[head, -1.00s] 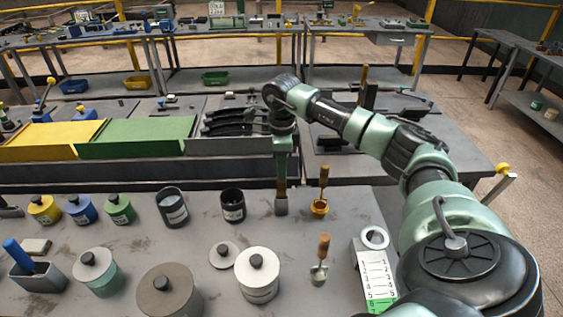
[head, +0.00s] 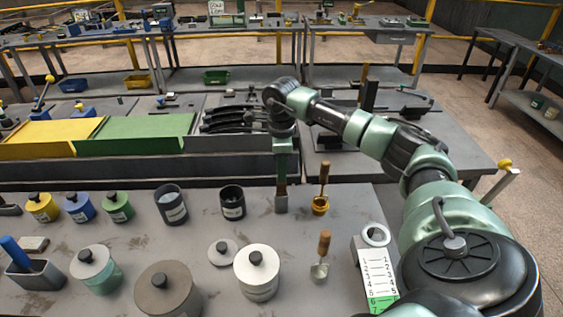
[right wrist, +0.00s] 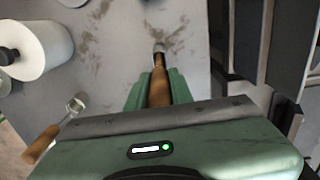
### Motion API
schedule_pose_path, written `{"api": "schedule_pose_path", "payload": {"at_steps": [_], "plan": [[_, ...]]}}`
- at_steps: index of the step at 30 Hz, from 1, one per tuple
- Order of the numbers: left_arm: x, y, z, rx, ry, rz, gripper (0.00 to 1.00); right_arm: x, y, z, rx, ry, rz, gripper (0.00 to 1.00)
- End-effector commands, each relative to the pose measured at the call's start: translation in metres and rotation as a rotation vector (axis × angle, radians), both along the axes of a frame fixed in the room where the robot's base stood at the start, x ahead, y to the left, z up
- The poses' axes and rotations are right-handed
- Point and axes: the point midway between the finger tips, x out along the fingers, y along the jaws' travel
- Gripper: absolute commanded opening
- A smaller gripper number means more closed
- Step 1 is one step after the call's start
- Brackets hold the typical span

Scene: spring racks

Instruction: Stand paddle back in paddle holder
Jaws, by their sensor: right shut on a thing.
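My right gripper (head: 282,179) points down over the back part of the near table and is shut on the wooden handle of a paddle (head: 281,203). The paddle hangs upright with its flat grey end down, at or just above the tabletop; I cannot tell if it touches. The right wrist view shows the brown handle (right wrist: 158,88) between the fingers, with the pale end beyond. I cannot make out with certainty which thing is the paddle holder. My left gripper is not in view.
Dark canisters (head: 232,204) stand left of the paddle. A white lidded canister (head: 257,281) and a wooden-handled scoop (head: 320,270) are nearer. A blue-handled tool sits in a grey box (head: 36,279) at far left. A dark rack (head: 228,167) lies behind the gripper.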

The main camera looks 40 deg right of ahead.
Motion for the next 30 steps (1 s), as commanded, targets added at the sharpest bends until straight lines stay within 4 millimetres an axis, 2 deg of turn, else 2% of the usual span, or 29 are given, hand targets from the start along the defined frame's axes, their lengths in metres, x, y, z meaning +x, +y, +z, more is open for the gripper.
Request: {"api": "schedule_pose_path", "payload": {"at_steps": [28,29,30], "plan": [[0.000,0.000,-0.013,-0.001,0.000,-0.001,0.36,0.000,0.000,-0.020,0.000,0.000,0.000,0.00],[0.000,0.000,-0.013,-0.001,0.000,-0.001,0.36,0.000,0.000,-0.020,0.001,-0.001,0.000,0.25],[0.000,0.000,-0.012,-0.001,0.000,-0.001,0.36,0.000,0.000,-0.019,0.001,-0.001,0.000,0.36]]}}
